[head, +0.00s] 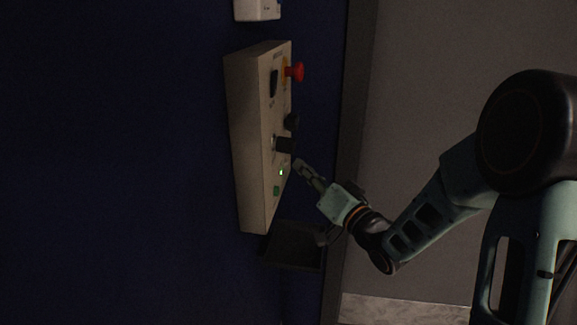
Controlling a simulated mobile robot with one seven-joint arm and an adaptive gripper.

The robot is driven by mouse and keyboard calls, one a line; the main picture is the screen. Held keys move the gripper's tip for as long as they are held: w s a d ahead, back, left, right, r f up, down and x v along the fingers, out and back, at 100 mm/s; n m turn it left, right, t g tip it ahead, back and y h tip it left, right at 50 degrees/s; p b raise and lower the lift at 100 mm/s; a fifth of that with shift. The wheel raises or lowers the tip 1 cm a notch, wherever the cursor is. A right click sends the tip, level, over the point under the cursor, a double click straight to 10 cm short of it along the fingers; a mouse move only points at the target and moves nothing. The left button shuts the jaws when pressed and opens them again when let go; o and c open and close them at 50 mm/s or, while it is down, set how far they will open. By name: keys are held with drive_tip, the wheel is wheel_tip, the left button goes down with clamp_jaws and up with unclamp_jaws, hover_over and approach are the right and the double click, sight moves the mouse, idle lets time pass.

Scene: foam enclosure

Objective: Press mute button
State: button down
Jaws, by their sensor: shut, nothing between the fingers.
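A beige control box (252,140) is fixed to the dark blue wall, left of centre. Its narrow front face, seen at a steep angle, carries a red mushroom button (295,72), a black switch (274,83), a black knob (291,121), a dark block-shaped control (285,145), a lit green light (281,172) and a green button (276,190). Labels are too small to read, so I cannot tell which control is mute. My gripper (299,166) is shut and empty. Its tips are close to the face near the green light; I cannot tell whether they touch.
Part of a white box (257,10) shows at the top edge. A dark vertical post (354,120) and a grey panel (425,80) stand to the right.

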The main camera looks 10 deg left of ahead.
drive_tip(key=shift+d, duration=0.35)
drive_tip(key=d, duration=0.4)
drive_tip(key=shift+d, duration=0.4)
idle(0.4)
